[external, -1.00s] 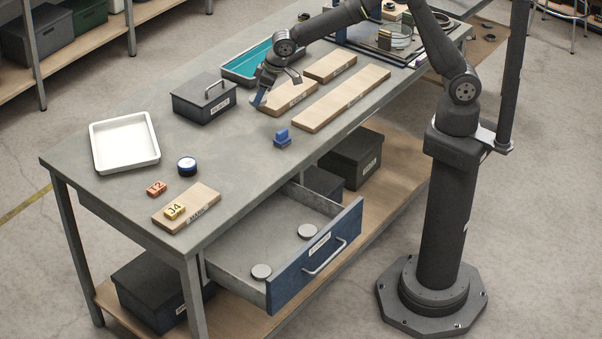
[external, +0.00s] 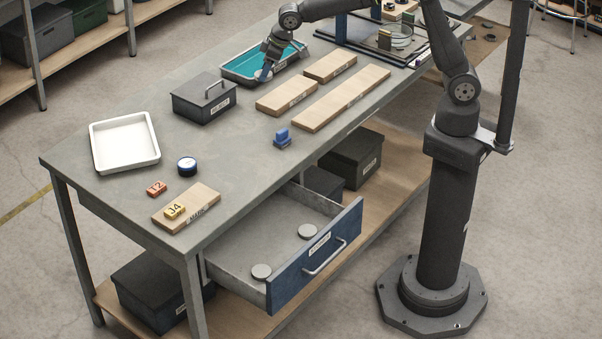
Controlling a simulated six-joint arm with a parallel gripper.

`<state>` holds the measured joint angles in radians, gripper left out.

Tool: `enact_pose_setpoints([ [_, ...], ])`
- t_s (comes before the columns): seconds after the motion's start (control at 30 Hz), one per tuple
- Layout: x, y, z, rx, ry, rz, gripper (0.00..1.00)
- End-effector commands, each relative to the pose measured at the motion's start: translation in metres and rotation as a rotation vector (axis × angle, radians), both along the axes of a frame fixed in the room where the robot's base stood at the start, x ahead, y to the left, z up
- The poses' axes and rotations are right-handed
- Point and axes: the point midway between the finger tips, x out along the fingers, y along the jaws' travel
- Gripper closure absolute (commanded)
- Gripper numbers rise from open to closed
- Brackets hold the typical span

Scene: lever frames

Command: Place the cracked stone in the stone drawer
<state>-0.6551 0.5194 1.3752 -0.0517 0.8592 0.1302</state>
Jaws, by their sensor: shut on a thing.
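My gripper (external: 264,74) is at the near edge of the teal-lined tray (external: 238,78), pointing down. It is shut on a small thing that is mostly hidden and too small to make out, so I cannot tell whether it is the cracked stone. The blue-fronted drawer (external: 290,285) under the bench is pulled open, and its label is too small to read. No crack can be made out on either.
A dark lidded box (external: 204,104), a white tray (external: 95,130), a blue-rimmed round item (external: 187,166), orange block (external: 156,188), yellow block (external: 175,210) on a wooden board and a blue stamp-like object (external: 282,142) stand on the bench. Wooden boards (external: 342,98) lie near my gripper.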

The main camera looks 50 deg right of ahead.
Motion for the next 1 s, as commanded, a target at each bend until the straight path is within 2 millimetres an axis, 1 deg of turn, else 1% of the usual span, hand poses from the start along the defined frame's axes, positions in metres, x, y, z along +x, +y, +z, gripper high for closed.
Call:
enact_pose_setpoints([
  [0.03,-0.006,0.01,0.0,0.001,-0.001,0.023,0.73],
  [0.17,-0.023,0.038,0.0,0.0,0.0,0.093,0.73],
  [0.27,-0.044,0.067,0.0,-0.001,0.0,0.167,0.73],
  [0.37,-0.073,0.102,0.0,0.0,0.001,0.263,0.73],
  [0.4,-0.087,0.117,0.0,-0.001,0.001,0.306,0.73],
  [0.47,-0.111,0.141,0.0,-0.002,0.001,0.375,0.73],
  [0.5,-0.127,0.156,0.0,-0.002,0.002,0.42,0.73],
  [0.57,-0.152,0.177,0.0,-0.002,0.001,0.489,0.73],
  [0.6,-0.169,0.19,0.0,-0.002,0.001,0.533,0.73],
  [0.7,-0.208,0.217,0.0,-0.002,0.0,0.632,0.73],
  [0.8,-0.241,0.237,0.0,0.0,0.0,0.71,0.73],
  [0.9,-0.267,0.251,0.0,0.001,-0.002,0.771,0.73],
  [1.0,-0.288,0.261,0.0,0.001,-0.001,0.82,0.73],
])
